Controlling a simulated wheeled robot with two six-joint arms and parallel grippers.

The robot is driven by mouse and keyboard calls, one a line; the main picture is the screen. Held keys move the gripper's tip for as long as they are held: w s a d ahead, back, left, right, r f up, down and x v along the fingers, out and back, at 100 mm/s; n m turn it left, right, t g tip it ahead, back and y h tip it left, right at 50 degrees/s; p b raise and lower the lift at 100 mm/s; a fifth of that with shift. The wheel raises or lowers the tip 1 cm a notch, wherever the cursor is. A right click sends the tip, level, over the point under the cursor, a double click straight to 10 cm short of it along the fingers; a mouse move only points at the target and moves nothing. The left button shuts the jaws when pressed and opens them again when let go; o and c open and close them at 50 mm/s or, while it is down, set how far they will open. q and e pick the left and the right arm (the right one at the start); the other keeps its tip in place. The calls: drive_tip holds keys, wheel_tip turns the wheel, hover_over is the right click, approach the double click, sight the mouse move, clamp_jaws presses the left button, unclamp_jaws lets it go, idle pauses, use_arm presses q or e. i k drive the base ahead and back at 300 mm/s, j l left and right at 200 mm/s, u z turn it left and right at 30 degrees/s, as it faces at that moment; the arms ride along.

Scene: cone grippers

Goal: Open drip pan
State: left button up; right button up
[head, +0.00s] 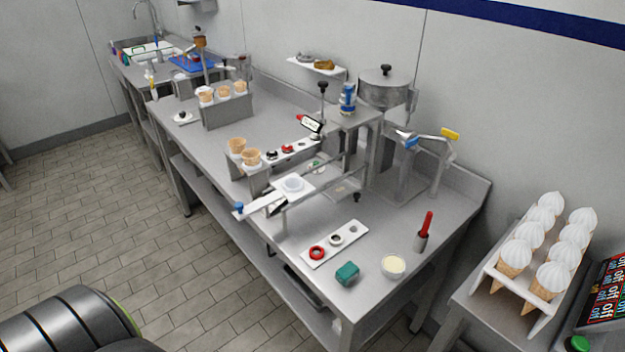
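I cannot tell for sure which thing is the drip pan. A flat white plate (305,191) with a round white piece on it sits near the front edge of the steel table, at the centre of the head view. A pale bar with a blue knob (239,208) at its end reaches out past the table's front edge beside it. Thin grey rails run behind and beside the plate. A dark shallow tray (303,304) shows partly on the shelf below the table; the tabletop hides part of it. Neither of my grippers is in view.
The steel table (290,225) holds cone holders, a white strip with rings (335,243), a teal block (347,273), a cream bowl (394,266) and a red-handled tool (425,229). A lidded pot (384,90) stands at the back.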

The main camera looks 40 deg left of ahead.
sight(346, 188)
drive_tip(key=u, duration=0.9)
